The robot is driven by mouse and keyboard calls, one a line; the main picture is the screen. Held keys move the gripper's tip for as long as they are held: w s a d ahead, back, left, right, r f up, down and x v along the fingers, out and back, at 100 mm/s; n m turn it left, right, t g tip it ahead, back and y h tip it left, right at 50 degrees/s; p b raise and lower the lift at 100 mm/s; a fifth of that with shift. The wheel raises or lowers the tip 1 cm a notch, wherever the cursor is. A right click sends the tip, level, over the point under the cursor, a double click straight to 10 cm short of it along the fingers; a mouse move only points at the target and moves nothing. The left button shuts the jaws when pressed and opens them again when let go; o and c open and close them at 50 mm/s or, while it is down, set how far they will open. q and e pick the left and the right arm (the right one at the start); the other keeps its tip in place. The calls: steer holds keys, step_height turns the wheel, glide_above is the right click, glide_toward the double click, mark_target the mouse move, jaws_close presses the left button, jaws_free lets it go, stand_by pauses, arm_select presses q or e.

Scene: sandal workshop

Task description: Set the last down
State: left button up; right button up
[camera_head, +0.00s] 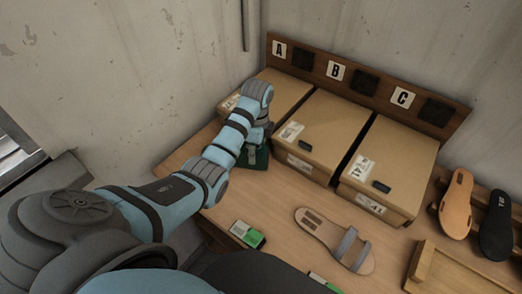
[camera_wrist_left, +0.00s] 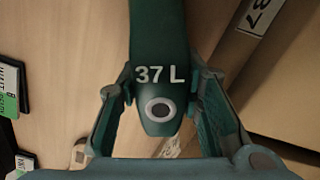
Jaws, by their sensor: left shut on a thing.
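A dark green shoe last marked "37 L" (camera_wrist_left: 160,40) fills the upper middle of the left wrist view, with a round pale ring at its near end. My left gripper (camera_wrist_left: 165,90) has a finger on each side of it and is shut on it. In the head view the last (camera_head: 253,158) shows as a dark green shape under my left gripper (camera_head: 257,138), in front of the left cardboard box. The arm hides part of it. I cannot tell whether the last touches the table. My right gripper is in neither view.
Three cardboard boxes (camera_head: 325,125) stand along a board (camera_head: 318,68) lettered A, B and C. A sandal sole with a grey strap (camera_head: 318,228) lies on the table. Green-labelled packs (camera_head: 247,234) lie at the front edge. Tan (camera_head: 457,203) and black (camera_head: 496,225) soles and a wooden tray (camera_head: 424,268) are at right.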

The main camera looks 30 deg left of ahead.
arm_select(q)
steer(key=o, duration=1)
steer(key=shift+w+f, duration=0.1)
